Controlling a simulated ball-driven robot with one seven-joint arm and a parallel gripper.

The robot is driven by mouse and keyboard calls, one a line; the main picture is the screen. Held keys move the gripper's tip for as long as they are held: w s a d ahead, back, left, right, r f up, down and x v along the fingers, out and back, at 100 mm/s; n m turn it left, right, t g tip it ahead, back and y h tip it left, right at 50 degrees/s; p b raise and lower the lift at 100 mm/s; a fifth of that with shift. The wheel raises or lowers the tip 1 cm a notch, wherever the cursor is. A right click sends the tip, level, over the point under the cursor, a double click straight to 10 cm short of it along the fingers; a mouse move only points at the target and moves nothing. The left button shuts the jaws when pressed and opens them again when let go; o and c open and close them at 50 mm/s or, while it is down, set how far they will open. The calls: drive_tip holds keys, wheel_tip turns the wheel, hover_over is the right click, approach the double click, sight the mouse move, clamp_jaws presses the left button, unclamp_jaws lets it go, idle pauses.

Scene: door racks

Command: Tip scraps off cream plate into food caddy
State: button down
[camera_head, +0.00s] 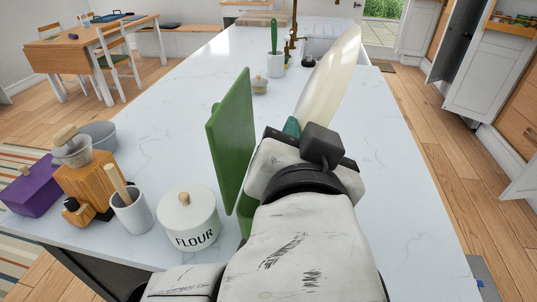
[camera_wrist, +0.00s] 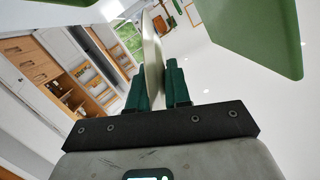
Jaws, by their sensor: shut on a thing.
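The cream plate (camera_head: 330,80) is tilted steeply, almost on edge, above the white counter. My gripper (camera_head: 292,126) is shut on its near rim. In the wrist view the plate (camera_wrist: 152,52) stands edge-on between the two teal fingers of my gripper (camera_wrist: 158,78). I see no scraps on the part of the plate that shows. A green upright panel (camera_head: 231,140) stands just left of my gripper, and a green piece shows below it. They look like the food caddy's open lid and body, but my arm hides most of it.
A white flour jar (camera_head: 188,218), a white pot with a wooden tool (camera_head: 130,214), a wooden block (camera_head: 88,184) and a purple box (camera_head: 32,187) stand at the counter's left edge. A small lidded jar (camera_head: 260,85) and utensil pot (camera_head: 275,65) stand farther back. The counter's right side is clear.

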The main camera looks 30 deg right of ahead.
drive_tip(key=shift+s+d+f+m+t+y+b, duration=0.15)
drive_tip(key=shift+s+d+f+m+b, duration=0.2)
drive_tip(key=shift+m+b, duration=0.45)
drive_tip(key=shift+s+d+f+m+t+y+b, duration=0.15)
drive_tip(key=shift+d+m+b, duration=0.3)
drive_tip(key=shift+b, duration=0.5)
drive_tip(key=b, duration=0.3)
drive_tip(key=shift+f+m+b, duration=0.25)
drive_tip(key=shift+b, duration=0.15)
drive_tip(key=b, duration=0.3)
drive_tip(key=shift+s+d+b, duration=0.15)
drive_tip(key=shift+b, duration=0.2)
drive_tip(key=shift+r+p, duration=0.25)
drive_tip(key=shift+p, duration=0.15)
drive_tip(key=p, duration=0.5)
drive_tip(key=shift+a+r, duration=0.2)
drive_tip(key=shift+r, duration=0.15)
